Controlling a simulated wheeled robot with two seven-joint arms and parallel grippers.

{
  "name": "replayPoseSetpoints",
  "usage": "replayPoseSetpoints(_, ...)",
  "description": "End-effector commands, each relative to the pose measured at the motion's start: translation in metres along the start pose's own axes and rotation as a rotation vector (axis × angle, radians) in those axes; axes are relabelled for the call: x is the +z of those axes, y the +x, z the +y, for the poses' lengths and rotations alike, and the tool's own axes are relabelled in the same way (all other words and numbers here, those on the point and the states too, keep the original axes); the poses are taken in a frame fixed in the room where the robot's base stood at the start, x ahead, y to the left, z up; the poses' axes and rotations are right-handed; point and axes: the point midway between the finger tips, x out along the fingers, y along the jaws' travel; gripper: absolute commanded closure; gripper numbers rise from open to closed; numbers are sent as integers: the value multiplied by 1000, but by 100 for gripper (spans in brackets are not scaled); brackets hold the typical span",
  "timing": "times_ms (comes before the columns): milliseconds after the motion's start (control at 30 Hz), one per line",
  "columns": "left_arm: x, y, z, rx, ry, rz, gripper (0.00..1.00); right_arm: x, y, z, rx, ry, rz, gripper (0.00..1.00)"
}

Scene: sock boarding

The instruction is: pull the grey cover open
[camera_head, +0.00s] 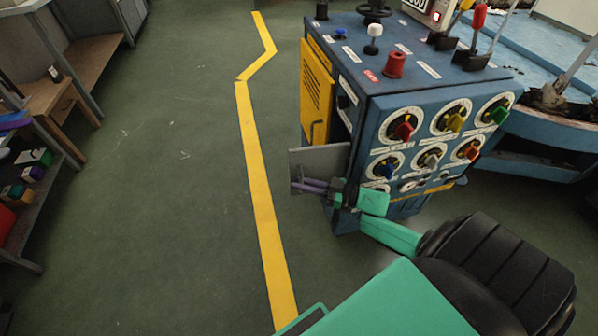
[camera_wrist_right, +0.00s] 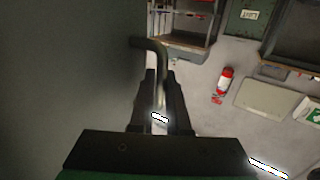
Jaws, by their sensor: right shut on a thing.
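The grey cover (camera_head: 318,160) is a flat plate that stands out from the left side of the blue control cabinet (camera_head: 365,92), low down, swung away from it. My right gripper (camera_head: 308,187) is at the lower part of the cover. In the right wrist view, its two dark fingers (camera_wrist_right: 161,100) are shut on a dark bent handle (camera_wrist_right: 160,58), and the cover fills the left side as a dark grey surface (camera_wrist_right: 60,80). The exact contact is small and dark. My left gripper is not in view.
The cabinet front carries several coloured knobs, close to my right arm. A yellow floor line (camera_head: 258,185) runs left of the cover, with clear green floor around it. Shelves (camera_head: 35,185) stand at the far left. The right wrist view shows a red extinguisher (camera_wrist_right: 223,84).

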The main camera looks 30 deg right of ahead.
Motion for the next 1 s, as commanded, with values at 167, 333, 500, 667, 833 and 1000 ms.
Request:
replayPoseSetpoints(167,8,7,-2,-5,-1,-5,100,-1,-11,-12,-75,0,-3,100)
replayPoseSetpoints(333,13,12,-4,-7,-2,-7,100,0,-17,-18,-73,-2,-3,100)
replayPoseSetpoints(500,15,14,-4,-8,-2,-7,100,0,-20,-20,-71,-1,-2,100)
replayPoseSetpoints(667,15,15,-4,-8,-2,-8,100,0,-20,-20,-71,-2,-1,100)
replayPoseSetpoints(833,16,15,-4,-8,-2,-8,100,0,-20,-20,-71,-2,-1,100)
replayPoseSetpoints(1000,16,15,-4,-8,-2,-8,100,0,-20,-20,-71,-3,-1,73)
